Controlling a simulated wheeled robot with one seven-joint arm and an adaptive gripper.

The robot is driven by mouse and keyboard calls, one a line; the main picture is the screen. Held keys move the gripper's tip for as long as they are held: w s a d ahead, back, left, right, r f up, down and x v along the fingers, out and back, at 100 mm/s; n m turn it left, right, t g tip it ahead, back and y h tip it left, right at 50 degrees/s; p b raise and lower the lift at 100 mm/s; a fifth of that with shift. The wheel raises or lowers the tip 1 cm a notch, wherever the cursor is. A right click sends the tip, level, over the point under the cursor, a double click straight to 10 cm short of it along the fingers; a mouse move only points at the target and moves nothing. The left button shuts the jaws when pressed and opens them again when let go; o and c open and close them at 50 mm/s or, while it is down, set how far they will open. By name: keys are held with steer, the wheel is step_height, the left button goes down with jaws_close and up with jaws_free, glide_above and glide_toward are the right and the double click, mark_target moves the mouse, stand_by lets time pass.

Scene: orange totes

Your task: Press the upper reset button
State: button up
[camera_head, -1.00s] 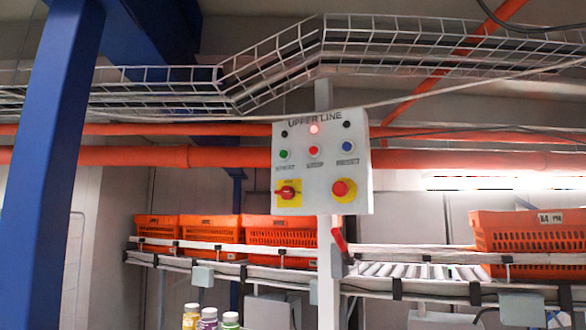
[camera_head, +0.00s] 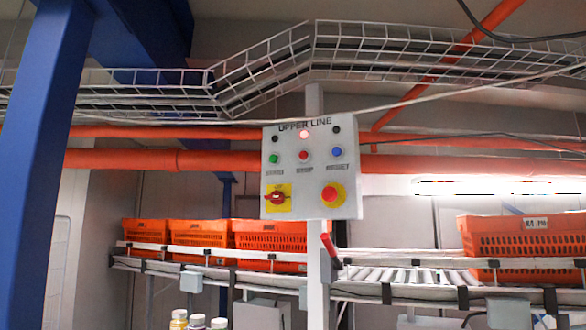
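A white control panel labelled "UPPER LINE" (camera_head: 317,181) is mounted on a grey post in the middle of the head view. The blue button (camera_head: 337,152) is at the right of its middle row, above a small label that seems to read RESET. A green button (camera_head: 273,158) and a red button (camera_head: 304,155) share that row. The top row has a lit red lamp (camera_head: 304,134) between two dark ones. Below are a red rotary switch (camera_head: 277,198) on a yellow plate and a red emergency button (camera_head: 330,194) on yellow. My gripper is not in view.
Orange totes (camera_head: 199,240) stand on a roller conveyor (camera_head: 415,276) behind the panel, with another tote (camera_head: 522,240) at right. A red lever (camera_head: 329,246) sits below the panel. A blue column (camera_head: 40,150) fills the left. Bottles (camera_head: 197,321) show at the bottom edge.

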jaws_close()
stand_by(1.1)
